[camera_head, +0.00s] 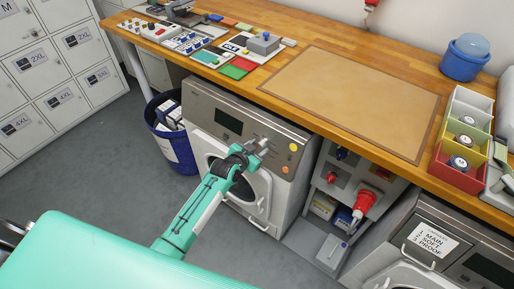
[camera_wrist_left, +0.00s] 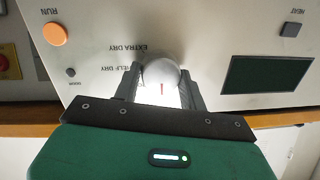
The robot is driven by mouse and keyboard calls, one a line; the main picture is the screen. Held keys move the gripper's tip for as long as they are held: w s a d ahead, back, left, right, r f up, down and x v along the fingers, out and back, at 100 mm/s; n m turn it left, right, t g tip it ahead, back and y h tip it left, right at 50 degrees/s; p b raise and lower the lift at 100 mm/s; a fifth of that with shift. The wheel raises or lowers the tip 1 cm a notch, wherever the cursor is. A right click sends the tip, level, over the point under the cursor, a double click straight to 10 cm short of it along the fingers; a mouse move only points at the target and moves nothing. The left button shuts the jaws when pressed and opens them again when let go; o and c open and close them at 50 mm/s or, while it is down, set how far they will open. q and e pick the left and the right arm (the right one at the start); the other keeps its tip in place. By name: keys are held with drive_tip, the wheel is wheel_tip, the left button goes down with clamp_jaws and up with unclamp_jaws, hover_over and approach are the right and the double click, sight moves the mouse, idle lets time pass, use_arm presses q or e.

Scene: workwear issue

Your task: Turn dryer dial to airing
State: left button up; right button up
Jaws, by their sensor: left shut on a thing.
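The dryer (camera_head: 215,120) stands under the wooden worktop, with a grey control panel and a round white door. My left gripper (camera_head: 258,149) reaches its panel and is shut on the dial. In the left wrist view the pale round dial (camera_wrist_left: 162,72) sits between the two dark fingertips of the left gripper (camera_wrist_left: 161,84). A small red mark shows on the dial. Upside-down labels read EXTRA DRY and, partly covered by a finger, what looks like SHELF DRY. No airing label is visible. My right gripper is not in view.
An orange RUN button (camera_wrist_left: 55,34), a small grey button (camera_wrist_left: 71,72), a HEAT button (camera_wrist_left: 291,29) and a dark display (camera_wrist_left: 267,74) flank the dial. A blue bin (camera_head: 178,147) stands left of the dryer. The worktop (camera_head: 270,68) overhangs the panel.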

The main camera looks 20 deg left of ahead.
use_arm(q)
drive_tip(key=shift+r+n+p, duration=0.1)
drive_tip(key=shift+n+p, duration=0.65)
drive_tip(key=shift+n, duration=0.35)
drive_tip(key=shift+a+n+p, duration=0.1)
drive_tip(key=shift+n+p, duration=0.25)
drive_tip(key=shift+n, duration=1.15)
drive_tip(key=shift+w+n+g+p, duration=0.1)
drive_tip(key=shift+n+g+p, duration=0.2)
drive_tip(key=shift+n, duration=0.1)
drive_tip(key=shift+a+n, duration=0.1)
drive_tip(key=shift+n, duration=0.4)
drive_tip(key=shift+n+h, duration=0.4)
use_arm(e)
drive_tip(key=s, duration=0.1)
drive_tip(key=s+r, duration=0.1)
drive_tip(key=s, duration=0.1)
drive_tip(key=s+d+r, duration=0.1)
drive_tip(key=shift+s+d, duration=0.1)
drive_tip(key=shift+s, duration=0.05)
